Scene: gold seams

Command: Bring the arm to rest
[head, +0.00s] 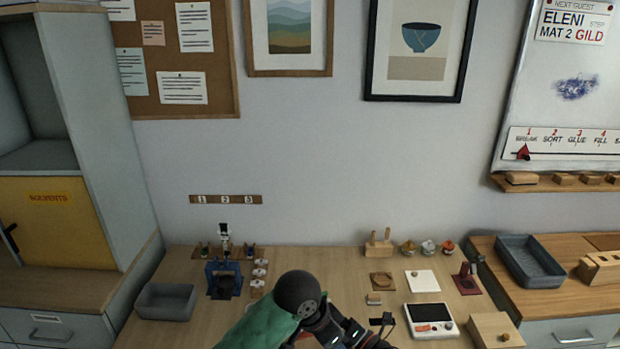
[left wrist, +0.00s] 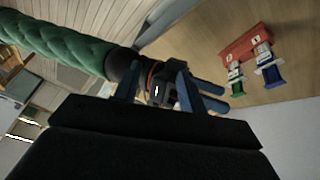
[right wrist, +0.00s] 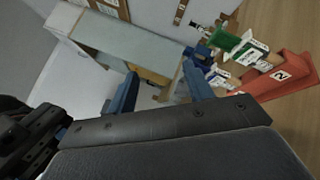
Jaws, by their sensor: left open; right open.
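An arm of mine with a green sleeve (head: 262,325) and dark joints reaches over the front middle of the table in the head view; I cannot tell there which arm it is. My left gripper (left wrist: 156,84) is open, its two blue fingers apart with nothing clearly held. Beyond it, the left wrist view shows a green-sleeved arm with two more blue fingers, spread apart. My right gripper (right wrist: 161,90) is open, with its blue fingers apart and nothing seen held between them. A dark arm part shows at the left of the right wrist view.
A red stand (right wrist: 288,88) with green and blue items is near the right fingers. The table has a grey tray (head: 166,301), a blue device (head: 223,279), a white scale (head: 431,320) and a wooden box (head: 497,330). A cabinet (head: 95,130) stands left. Bare table lies behind the arm.

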